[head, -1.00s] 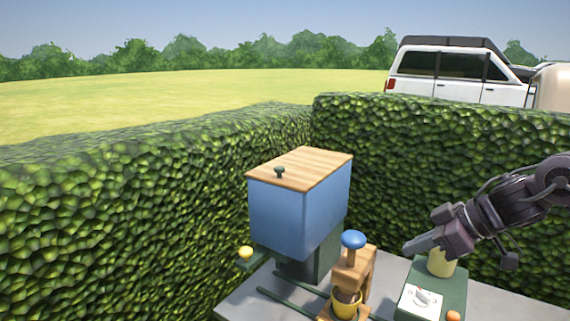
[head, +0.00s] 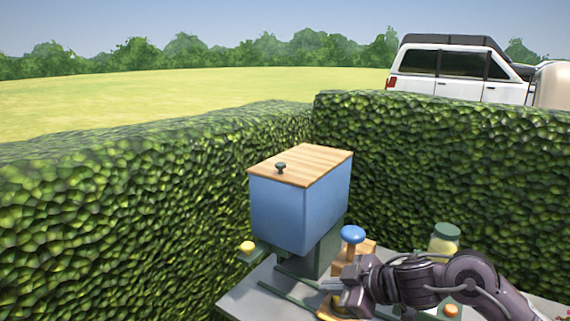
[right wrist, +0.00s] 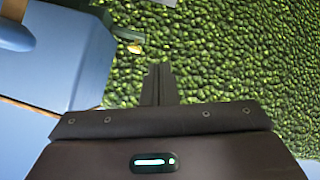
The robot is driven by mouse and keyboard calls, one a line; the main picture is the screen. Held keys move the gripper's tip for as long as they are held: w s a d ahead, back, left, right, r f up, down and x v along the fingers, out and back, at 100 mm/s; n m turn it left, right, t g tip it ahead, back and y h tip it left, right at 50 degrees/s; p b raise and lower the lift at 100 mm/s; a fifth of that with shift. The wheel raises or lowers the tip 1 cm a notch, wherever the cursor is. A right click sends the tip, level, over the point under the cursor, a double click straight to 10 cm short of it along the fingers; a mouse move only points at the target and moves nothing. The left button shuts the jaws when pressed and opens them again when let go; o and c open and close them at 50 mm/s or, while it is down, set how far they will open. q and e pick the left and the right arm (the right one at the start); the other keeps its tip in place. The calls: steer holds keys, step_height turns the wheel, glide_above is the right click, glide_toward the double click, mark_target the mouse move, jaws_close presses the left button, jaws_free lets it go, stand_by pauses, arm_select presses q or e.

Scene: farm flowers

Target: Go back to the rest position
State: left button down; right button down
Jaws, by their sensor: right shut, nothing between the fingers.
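My right gripper (head: 332,285) is shut and empty. In the head view it is at the lower middle, in front of the wooden stand (head: 368,248) with the blue knob (head: 352,234), and hides much of that stand. I cannot tell whether it touches the stand. In the right wrist view its closed fingers (right wrist: 158,84) point towards the hedge, with nothing between them. My left gripper is not in view.
A blue box (head: 300,212) with a wooden lid (head: 302,166) stands on the grey table (head: 240,298), left of my right gripper. A green-lidded jar (head: 445,238) stands behind my right arm. Hedges (head: 430,160) enclose the table's back and left.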

steer(key=s+a+f+m+t, duration=0.1)
steer(key=s+a+f+t, duration=0.15)
steer(key=a, duration=0.25)
steer(key=s+d+f+m+g+h, duration=0.35)
steer(key=s+d+f+m, duration=0.3)
steer(key=s, duration=0.45)
steer(key=s+d+f+m+g+h, duration=0.3)
steer(key=s+d+f+m+h, duration=0.2)
steer(key=s+d+f, duration=0.5)
steer(key=s+a+f+g, duration=0.1)
steer(key=s+f, duration=0.1)
steer(key=f, duration=1.1)
steer(key=s+a+f, duration=0.1)
steer(key=s+f, duration=0.1)
steer(key=f, duration=1.2)
steer(key=s+d+f, duration=0.2)
steer(key=s+f, duration=0.7)
steer(key=s, duration=0.1)
steer(key=s+d+f+g, duration=0.1)
steer(key=s+d+f, duration=0.1)
steer(key=s+f, duration=0.7)
steer(key=shift+s+f, duration=0.35)
steer(key=shift+f, duration=0.15)
